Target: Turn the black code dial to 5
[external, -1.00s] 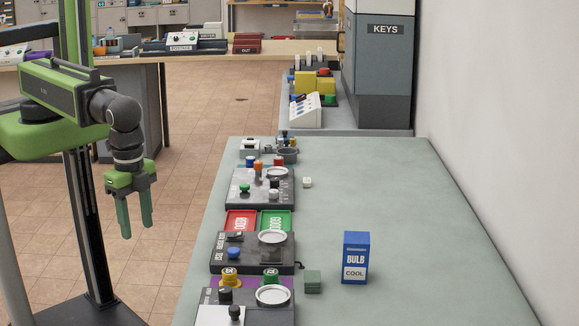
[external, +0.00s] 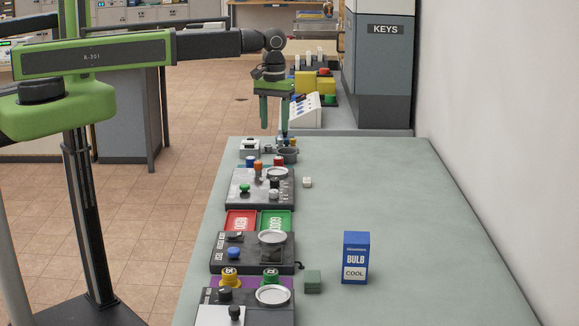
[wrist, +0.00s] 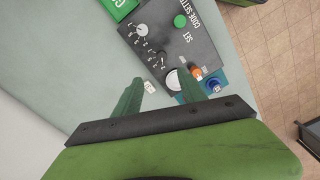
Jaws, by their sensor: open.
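The code setter panel (external: 234,201) is a dark box on the grey-green counter. In the wrist view the panel (wrist: 202,45) lies beyond my fingertips, with a green button and a grey-capped knob (wrist: 142,30). Small dark shapes with white marks sit beside this knob. I cannot tell the black code dial surely from these marks or read its setting. My gripper (external: 274,128) hangs with its fingers down above the counter's far end, beyond the panel in the external view. In the wrist view my gripper (wrist: 174,90) is open, with nothing held between its green fingers.
A small white block (external: 307,182) lies right of the panel. Red and green trays (external: 276,221) and another control box (external: 252,254) stand nearer the camera. A blue bulb box (external: 356,258) stands upright on the counter. The counter's right side is mostly clear.

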